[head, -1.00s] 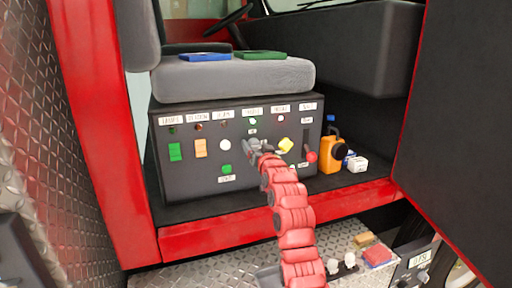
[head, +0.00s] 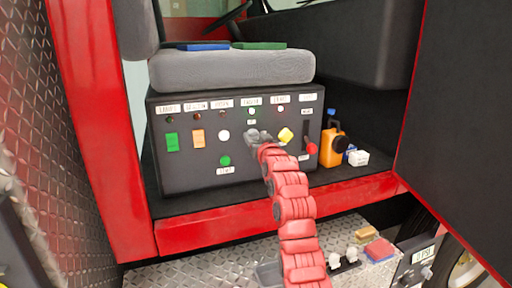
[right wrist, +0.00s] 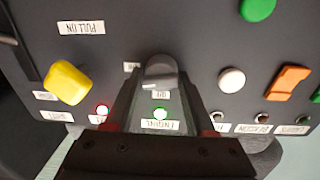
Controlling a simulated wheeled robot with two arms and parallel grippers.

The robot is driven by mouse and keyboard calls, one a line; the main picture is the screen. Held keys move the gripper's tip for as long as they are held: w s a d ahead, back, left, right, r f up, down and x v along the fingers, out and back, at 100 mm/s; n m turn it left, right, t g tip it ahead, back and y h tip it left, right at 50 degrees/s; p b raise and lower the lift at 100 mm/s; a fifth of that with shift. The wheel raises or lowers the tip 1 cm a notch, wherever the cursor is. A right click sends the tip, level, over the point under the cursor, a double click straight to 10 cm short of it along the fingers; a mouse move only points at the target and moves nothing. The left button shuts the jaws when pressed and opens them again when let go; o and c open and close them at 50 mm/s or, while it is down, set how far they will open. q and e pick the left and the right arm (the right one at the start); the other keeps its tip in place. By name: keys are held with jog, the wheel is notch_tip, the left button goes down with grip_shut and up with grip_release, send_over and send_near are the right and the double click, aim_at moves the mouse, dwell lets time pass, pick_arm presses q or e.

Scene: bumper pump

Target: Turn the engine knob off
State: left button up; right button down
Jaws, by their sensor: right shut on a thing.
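The engine knob (right wrist: 161,70) is a grey knob on the dark control panel, seen upside down in the right wrist view. Its ENGINE label (right wrist: 161,125) and a lit green lamp (right wrist: 160,113) are beside it. My right gripper (right wrist: 160,88) is shut on the knob, with one finger on each side. In the head view, my right gripper (head: 258,136) is at the panel's middle and mostly hides the knob. The knob's exact angle is hard to tell. My left gripper is not in view.
A yellow knob (head: 286,135) sits close to the right of my gripper, with a red-tipped lever (head: 311,148) beyond it. A white button (head: 224,135) and a green button (head: 225,160) are to the left. An orange jug (head: 331,149) stands right of the panel.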

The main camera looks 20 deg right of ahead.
jog(key=n+b, duration=0.3)
jog(key=b, duration=0.1)
jog(key=n+b, duration=0.4)
jog(key=f+n+b, duration=0.1)
jog(key=n+b, duration=0.3)
jog(key=b, duration=0.1)
jog(key=shift+a+y, duration=0.2)
jog(key=shift+y, duration=0.2)
jog(key=n+b, duration=0.2)
jog(key=n, duration=0.1)
jog(key=shift+a+n+b, duration=0.1)
jog(key=shift+n+b, duration=0.5)
jog(key=shift+n, duration=0.5)
jog(key=c, duration=0.5)
grip_release()
jog(key=shift+o, duration=0.9)
jog(key=shift+r, duration=0.15)
jog(key=shift+s+t, duration=0.3)
jog(key=shift+s, duration=0.4)
jog(key=s+f+b, duration=0.1)
jog(key=s+b, duration=0.1)
jog(key=s, duration=1.4)
jog(key=shift+d+b, duration=0.3)
jog(key=shift+b, duration=0.1)
